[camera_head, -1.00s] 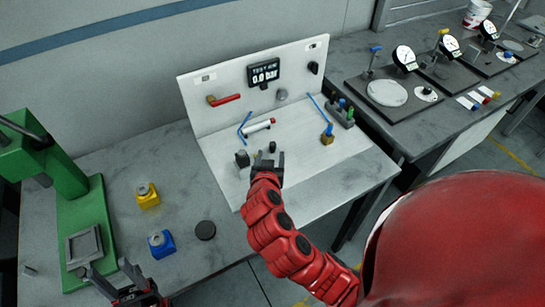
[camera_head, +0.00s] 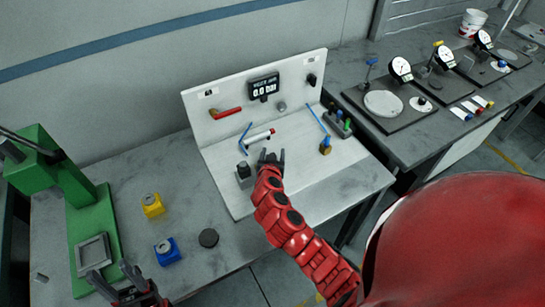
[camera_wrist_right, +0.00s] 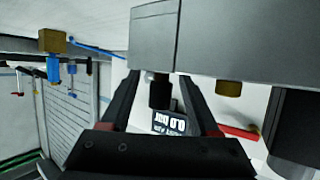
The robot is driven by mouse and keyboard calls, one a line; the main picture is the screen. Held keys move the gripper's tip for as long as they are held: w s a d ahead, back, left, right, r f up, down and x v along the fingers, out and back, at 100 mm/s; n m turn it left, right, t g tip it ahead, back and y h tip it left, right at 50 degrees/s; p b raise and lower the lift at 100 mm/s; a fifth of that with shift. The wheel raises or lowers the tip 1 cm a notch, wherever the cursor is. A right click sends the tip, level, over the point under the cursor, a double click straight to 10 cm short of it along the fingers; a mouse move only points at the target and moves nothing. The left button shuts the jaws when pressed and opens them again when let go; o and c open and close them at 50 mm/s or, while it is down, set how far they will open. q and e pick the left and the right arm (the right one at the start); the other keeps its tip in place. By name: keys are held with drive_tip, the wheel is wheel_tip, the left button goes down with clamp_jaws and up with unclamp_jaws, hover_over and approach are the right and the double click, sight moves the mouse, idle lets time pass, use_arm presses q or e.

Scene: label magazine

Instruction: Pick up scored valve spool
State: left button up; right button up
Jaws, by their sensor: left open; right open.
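No part is clearly marked as the scored valve spool. A short black cylinder (camera_wrist_right: 159,91) projects from a grey block (camera_wrist_right: 200,40) in the right wrist view and appears between my right gripper's fingers; contact is not visible. In the head view, a dark-topped grey block (camera_head: 244,173) stands on the white test stand, left of my right gripper (camera_head: 271,157). The right gripper is open; it also shows in the right wrist view (camera_wrist_right: 158,82). My left gripper (camera_head: 128,280) is open and empty at the bottom left.
The upright panel carries a display (camera_head: 263,87) and a red lever (camera_head: 227,113).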

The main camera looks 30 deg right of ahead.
drive_tip(key=shift+w+d+f, duration=0.15)
drive_tip(key=shift+w, duration=0.2)
clamp_jaws()
idle(0.4)
